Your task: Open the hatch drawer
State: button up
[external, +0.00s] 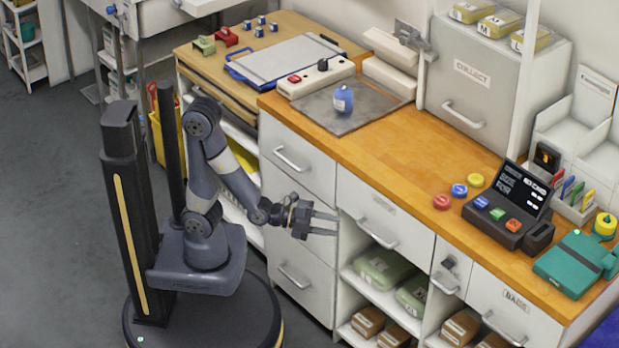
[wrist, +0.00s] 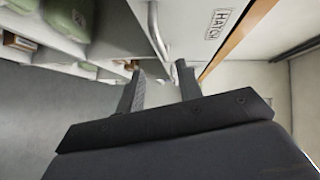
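The hatch drawer (external: 385,215) is a white front under the wooden counter, with a curved metal handle (external: 378,234). It looks shut, flush with the cabinet. In the wrist view its "HATCH" label (wrist: 218,22) and handle (wrist: 157,32) show tilted, with the handle ahead of the fingers. My gripper (external: 330,224) is open and empty, its two fingers apart, near the drawer front's left edge in the external view. In the wrist view my gripper (wrist: 159,74) is short of the handle; no contact shows.
White drawers (external: 298,180) are to the left. Open shelves below hold green packs (external: 380,268) and brown packs (external: 367,321). A "BAGS" drawer (external: 513,305) is at the right. The counter (external: 405,145) carries a blue bottle (external: 343,99) and a console (external: 508,208).

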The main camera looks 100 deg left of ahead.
aim_at(368, 231)
jog(key=w+m+t+b, duration=0.1)
jog(key=w, duration=0.3)
jog(key=w+f+m+t+b, duration=0.1)
jog(key=w+b, duration=0.1)
jog(key=w, duration=0.1)
jog(key=w+m+t+b, duration=0.1)
jog(key=w+b, duration=0.1)
jog(key=w, duration=0.2)
jog(key=shift+w+d+f+y, duration=0.15)
jog(key=shift+w+f+y, duration=0.15)
jog(key=shift+f+y, duration=0.1)
grip_shut()
dwell(0.5)
